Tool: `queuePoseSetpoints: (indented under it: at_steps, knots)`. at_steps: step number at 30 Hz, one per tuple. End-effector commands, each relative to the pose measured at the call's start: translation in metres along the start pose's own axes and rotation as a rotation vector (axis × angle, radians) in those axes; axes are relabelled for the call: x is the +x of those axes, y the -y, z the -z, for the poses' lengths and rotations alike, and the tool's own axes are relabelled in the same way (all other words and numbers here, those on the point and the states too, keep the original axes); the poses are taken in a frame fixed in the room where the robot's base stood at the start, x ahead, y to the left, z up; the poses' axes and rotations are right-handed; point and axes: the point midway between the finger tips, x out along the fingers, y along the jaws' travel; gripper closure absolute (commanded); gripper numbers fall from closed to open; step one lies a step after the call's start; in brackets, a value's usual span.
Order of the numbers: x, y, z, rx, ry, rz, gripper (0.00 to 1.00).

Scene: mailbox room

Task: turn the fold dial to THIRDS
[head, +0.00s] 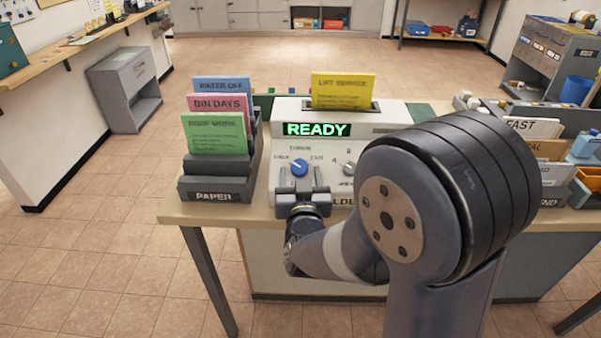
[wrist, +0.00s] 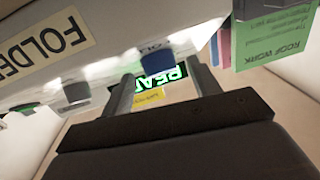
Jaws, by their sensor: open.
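The folding machine (head: 390,122) stands on the table with a lit green READY display (head: 316,130). Its blue fold dial (head: 299,169) is on the sloped front, with small labels around it, one above seeming to read THIRDS. The dial's pointer is too small to read surely. My gripper (head: 304,183) is open just in front of the dial. In the wrist view, which is upside down, the blue dial (wrist: 157,62) shows between the tips of my gripper (wrist: 158,82). I cannot tell whether the fingers touch it.
A grey second dial (head: 349,168) sits right of the blue one. A paper rack (head: 215,189) with coloured sheets stands close on the left. A yellow sheet (head: 343,90) stands in the machine's top. Trays and envelopes (head: 533,128) crowd the right side.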

Motion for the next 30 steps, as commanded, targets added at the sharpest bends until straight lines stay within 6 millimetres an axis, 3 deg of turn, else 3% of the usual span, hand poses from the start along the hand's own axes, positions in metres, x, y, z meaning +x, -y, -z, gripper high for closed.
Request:
queuePoseSetpoints:
  at_steps: [12,28,30]
  knots:
    - [0.0088,-0.0004,0.0,0.0,0.0,0.0,0.42]
    - [0.0085,-0.0002,0.0001,0.0,-0.001,0.0,0.86]
    - [0.0085,-0.0002,0.0001,0.001,-0.001,0.0,0.86]
